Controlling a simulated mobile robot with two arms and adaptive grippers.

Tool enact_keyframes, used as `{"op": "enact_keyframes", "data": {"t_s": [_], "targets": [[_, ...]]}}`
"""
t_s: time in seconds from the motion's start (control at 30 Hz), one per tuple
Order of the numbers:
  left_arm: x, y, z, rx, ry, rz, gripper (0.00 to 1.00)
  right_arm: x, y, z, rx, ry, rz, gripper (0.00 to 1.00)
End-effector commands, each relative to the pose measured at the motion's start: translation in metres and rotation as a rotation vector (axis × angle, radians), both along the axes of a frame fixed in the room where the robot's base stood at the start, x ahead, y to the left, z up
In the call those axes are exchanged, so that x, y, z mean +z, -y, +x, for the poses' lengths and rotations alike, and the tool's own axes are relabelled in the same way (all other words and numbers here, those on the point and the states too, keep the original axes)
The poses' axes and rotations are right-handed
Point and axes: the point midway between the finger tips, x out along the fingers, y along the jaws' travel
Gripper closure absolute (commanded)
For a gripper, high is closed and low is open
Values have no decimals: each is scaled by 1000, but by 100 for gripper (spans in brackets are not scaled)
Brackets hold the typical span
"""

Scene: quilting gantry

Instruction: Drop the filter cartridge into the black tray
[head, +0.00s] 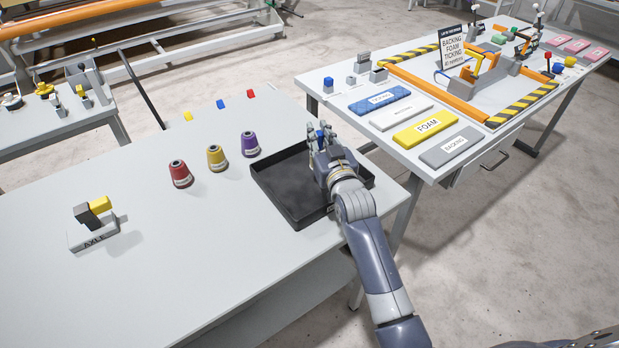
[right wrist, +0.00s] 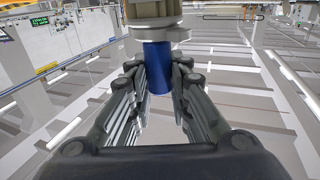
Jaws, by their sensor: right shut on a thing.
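The black tray (head: 284,205) lies on the near grey table and looks empty where I can see its floor. My right gripper (head: 321,137) is over the tray's far right part in the head view, covering that part. It is shut on the filter cartridge, a blue cylinder (right wrist: 157,68) with a wider grey and beige end, seen between the fingers in the right wrist view (right wrist: 158,85). Only a bit of blue (head: 320,133) shows between the fingers in the head view. The height above the tray is hard to tell. My left gripper is not in view.
Red (head: 180,174), yellow (head: 216,158) and purple (head: 249,144) cones stand left of the tray. An AXLE block (head: 92,234) stands farther left. A second table (head: 400,137) with labelled pads and an orange frame is at the right. The near table's front is clear.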

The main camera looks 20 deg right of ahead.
Motion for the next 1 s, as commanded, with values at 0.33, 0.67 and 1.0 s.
{"op": "enact_keyframes", "data": {"t_s": [0.33, 0.67, 1.0], "targets": [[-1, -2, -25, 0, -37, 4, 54, 1, 0, 0, 0, 1, 0, 59], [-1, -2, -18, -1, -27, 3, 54, 0, 0, -8, 0, -1, 0, 59], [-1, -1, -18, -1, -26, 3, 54, -1, 1, -67, 0, -2, 0, 59]]}}
